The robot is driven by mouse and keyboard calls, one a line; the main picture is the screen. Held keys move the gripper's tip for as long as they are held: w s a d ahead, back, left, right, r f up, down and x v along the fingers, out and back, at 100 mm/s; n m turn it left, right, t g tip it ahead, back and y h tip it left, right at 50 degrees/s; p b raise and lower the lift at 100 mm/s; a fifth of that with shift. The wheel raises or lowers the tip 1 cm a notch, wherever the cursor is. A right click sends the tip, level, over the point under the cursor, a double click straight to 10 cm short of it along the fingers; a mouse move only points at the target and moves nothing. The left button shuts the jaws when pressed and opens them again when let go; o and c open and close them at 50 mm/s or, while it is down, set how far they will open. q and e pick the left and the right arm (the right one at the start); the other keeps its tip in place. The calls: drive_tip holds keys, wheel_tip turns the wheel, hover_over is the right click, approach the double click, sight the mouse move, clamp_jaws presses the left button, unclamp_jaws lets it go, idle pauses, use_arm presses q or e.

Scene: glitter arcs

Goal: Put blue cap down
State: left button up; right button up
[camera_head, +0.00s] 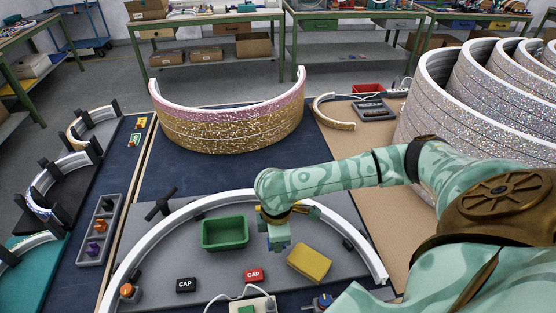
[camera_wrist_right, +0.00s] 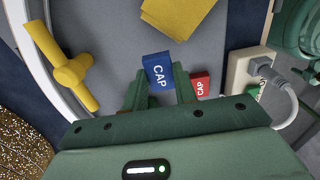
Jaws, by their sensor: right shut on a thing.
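The blue cap (camera_wrist_right: 158,70) is a small block with white CAP lettering, held between the two green fingers of my right gripper (camera_wrist_right: 158,88) in the right wrist view. In the head view my right gripper (camera_head: 278,236) points down over the grey work board, just right of the green tray, and mostly hides the cap. I cannot tell whether the cap touches the board. A red cap (camera_head: 253,275) and a black cap (camera_head: 186,285) lie on the board nearer the front. The red cap also shows beside the fingers in the wrist view (camera_wrist_right: 200,85). My left gripper is not in view.
The green tray (camera_head: 225,245) looks empty. A yellow block (camera_head: 309,263) lies right of my gripper. A white curved strip (camera_head: 345,228) arcs around the board. A white socket box (camera_head: 258,304) with a cable stands at the front. Bare board shows between the tray and the caps.

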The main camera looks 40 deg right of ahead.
drive_tip(key=s+a+r+m+p, duration=0.6)
drive_tip(key=s+r, duration=0.4)
drive_tip(key=s, duration=0.3)
drive_tip(key=w+a+r+m+b, duration=0.1)
drive_tip(key=w+r+m+b, duration=0.2)
drive_tip(key=w+r, duration=0.8)
wheel_tip(320, 180, up, 2)
drive_tip(key=m, duration=0.2)
drive_tip(key=shift+w+a+m+b, duration=0.3)
drive_tip(key=shift+w+a, duration=0.05)
drive_tip(key=shift+w, duration=0.05)
